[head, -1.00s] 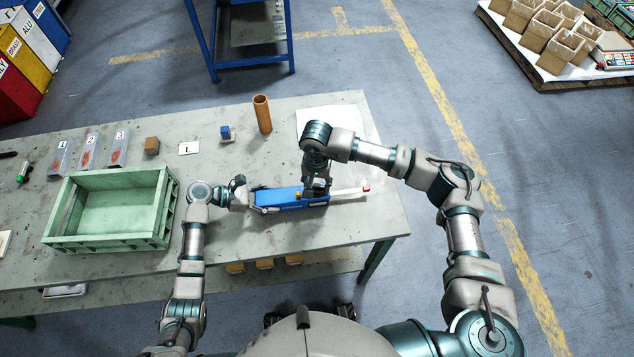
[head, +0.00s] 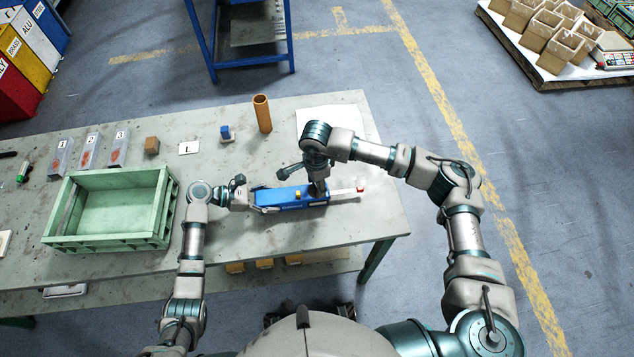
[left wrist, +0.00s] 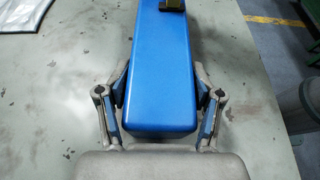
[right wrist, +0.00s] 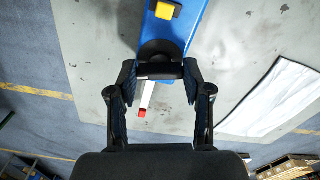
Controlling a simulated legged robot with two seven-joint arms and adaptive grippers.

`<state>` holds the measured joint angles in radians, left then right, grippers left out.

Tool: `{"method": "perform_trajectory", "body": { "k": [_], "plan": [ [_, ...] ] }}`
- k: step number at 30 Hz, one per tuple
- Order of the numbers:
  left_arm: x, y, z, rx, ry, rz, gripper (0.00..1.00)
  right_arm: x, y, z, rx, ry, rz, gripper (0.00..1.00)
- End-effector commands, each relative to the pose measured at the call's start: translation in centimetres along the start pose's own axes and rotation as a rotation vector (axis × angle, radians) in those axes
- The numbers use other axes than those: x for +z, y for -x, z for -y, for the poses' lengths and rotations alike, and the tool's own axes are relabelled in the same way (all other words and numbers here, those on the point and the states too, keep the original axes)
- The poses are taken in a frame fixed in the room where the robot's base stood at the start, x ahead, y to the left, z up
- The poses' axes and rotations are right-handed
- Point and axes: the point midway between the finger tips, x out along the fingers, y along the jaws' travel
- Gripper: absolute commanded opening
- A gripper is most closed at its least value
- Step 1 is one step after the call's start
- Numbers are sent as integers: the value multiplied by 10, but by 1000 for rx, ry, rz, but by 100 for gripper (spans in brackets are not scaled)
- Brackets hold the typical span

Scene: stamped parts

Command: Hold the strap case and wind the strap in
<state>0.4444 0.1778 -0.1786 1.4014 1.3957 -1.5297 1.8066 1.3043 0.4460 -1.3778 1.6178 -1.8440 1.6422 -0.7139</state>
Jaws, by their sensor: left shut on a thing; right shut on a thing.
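The blue strap case (head: 290,196) lies on the table, with a yellow button (head: 298,195) on top; the button also shows in the right wrist view (right wrist: 165,10). My left gripper (head: 251,198) is shut on the case's left end, one finger on each side, as the left wrist view shows. The white strap (head: 343,191) sticks out of the right end and ends in a red tip (head: 360,189). My right gripper (right wrist: 160,72) is shut on a dark knob (right wrist: 158,52) on top of the case near the strap end. The knob is partly hidden by the fingers.
A green crate (head: 110,243) stands left of my left arm. A brown tube (head: 262,113), a small blue part (head: 225,132) and a white sheet (head: 345,120) are behind the case. The table in front of the case is clear.

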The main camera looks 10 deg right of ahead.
Motion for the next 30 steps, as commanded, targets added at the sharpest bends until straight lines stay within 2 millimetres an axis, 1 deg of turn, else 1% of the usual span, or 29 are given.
{"method": "perform_trajectory", "body": {
  "k": [1, 30],
  "plan": [
    [-4, -6, 4, -12, 7, -2, 12, 6, 0, 0, -4, -34, 12, 15],
    [-4, -6, 4, -12, 7, -1, 12, 6, 1, 1, 0, -956, 16, 15]
  ]
}}
